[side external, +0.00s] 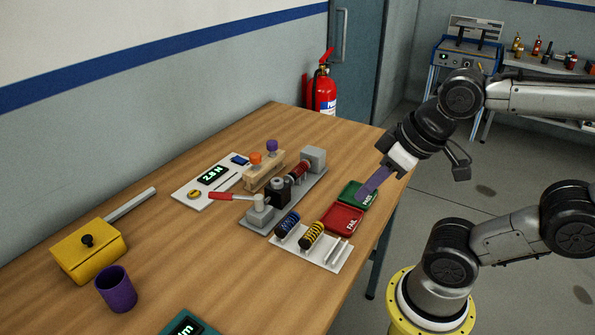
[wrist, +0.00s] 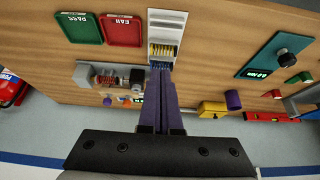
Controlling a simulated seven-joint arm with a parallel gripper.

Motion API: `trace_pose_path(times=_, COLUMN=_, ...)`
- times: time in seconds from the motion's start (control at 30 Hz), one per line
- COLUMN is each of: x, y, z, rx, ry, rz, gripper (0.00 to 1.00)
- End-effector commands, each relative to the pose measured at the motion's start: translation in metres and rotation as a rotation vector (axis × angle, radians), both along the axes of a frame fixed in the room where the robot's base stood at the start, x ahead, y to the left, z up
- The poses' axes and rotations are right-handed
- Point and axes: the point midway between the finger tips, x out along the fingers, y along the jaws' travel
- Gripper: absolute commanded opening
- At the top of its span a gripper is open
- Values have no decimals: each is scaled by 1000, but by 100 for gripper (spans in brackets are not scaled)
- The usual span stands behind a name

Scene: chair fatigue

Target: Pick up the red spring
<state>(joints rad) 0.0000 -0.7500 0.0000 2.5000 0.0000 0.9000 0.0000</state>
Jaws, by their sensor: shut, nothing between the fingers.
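The red spring (side external: 299,170) sits in the grey test fixture (side external: 314,188) on the table, between a grey end block and a dark block. In the wrist view the red spring (wrist: 107,81) is left of my fingers, small and partly blurred. My gripper (side external: 362,196) has long purple fingers, closed together and empty. In the side view it is above the green and red trays, to the right of the fixture and clear of the spring. In the wrist view the fingertips (wrist: 160,68) overlap the end of the white spring rack.
A white rack (side external: 326,260) holds a blue spring (side external: 287,223) and a yellow spring (side external: 311,235). The red FAIL tray (side external: 334,225) and green PASS tray (side external: 365,190) lie near the table edge. A red-handled lever (side external: 224,196) projects from the fixture. A purple cup (side external: 117,290) stands front left.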

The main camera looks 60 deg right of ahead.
Motion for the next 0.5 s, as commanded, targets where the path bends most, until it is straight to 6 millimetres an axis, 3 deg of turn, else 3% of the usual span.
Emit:
trace_pose_path(times=0.1, x=0, y=0, z=0, rx=0, ry=0, rz=0, gripper=2)
trace_pose_path(times=0.4, x=0, y=0, z=0, rx=0, ry=0, rz=0, gripper=56)
trace_pose_path(times=0.5, x=0, y=0, z=0, rx=0, ry=0, rz=0, gripper=69)
